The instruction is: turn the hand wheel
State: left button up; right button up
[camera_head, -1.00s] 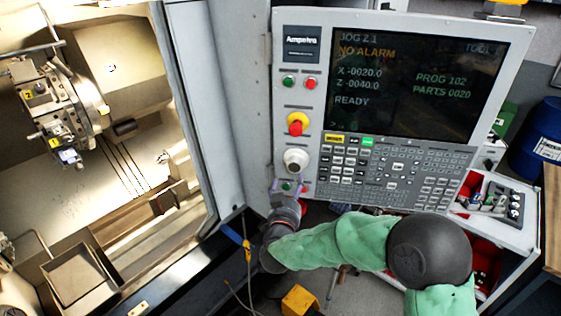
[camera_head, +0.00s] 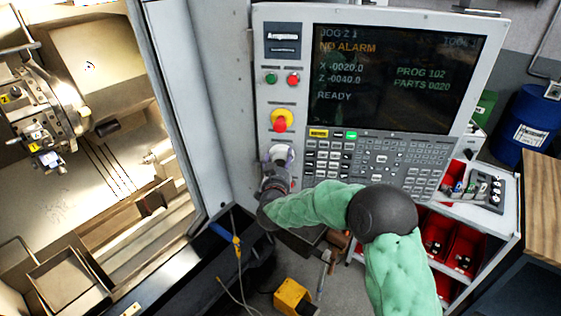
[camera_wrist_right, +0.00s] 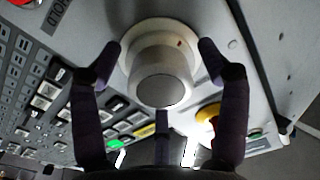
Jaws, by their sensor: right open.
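The hand wheel (camera_head: 280,153) is a pale round knob on the control panel, below the red and yellow stop button. My right gripper (camera_head: 275,165) is at the wheel, and the gripper covers part of it. In the right wrist view, the wheel (camera_wrist_right: 160,82) has a wide base and a grey end face. My right gripper (camera_wrist_right: 159,52) is open there, with one dark fingertip on each side of the wheel. Gaps seem to show between the fingertips and the wheel, but contact is hard to judge. My left gripper is not in view.
The stop button (camera_head: 282,119) sits just above the wheel, and the keypad (camera_head: 375,165) lies to its right. The screen (camera_head: 395,80) reads READY and NO ALARM. The open machine chamber (camera_head: 80,120) is at left. Red bins (camera_head: 470,238) stand at lower right.

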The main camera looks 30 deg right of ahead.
jog(key=c, duration=0.9)
jog(key=m+b, duration=0.1)
jog(key=b, duration=0.1)
jog(key=m+b, duration=0.2)
jog(key=b, duration=0.1)
jog(key=m+b, duration=0.2)
jog(key=b, duration=0.1)
jog(key=shift+f, duration=0.25)
jog(key=shift+r+m+b, duration=0.15)
jog(key=shift+m+b, duration=0.95)
jog(key=shift+b, duration=0.15)
jog(key=o, duration=0.9)
jog(key=shift+r, duration=0.1)
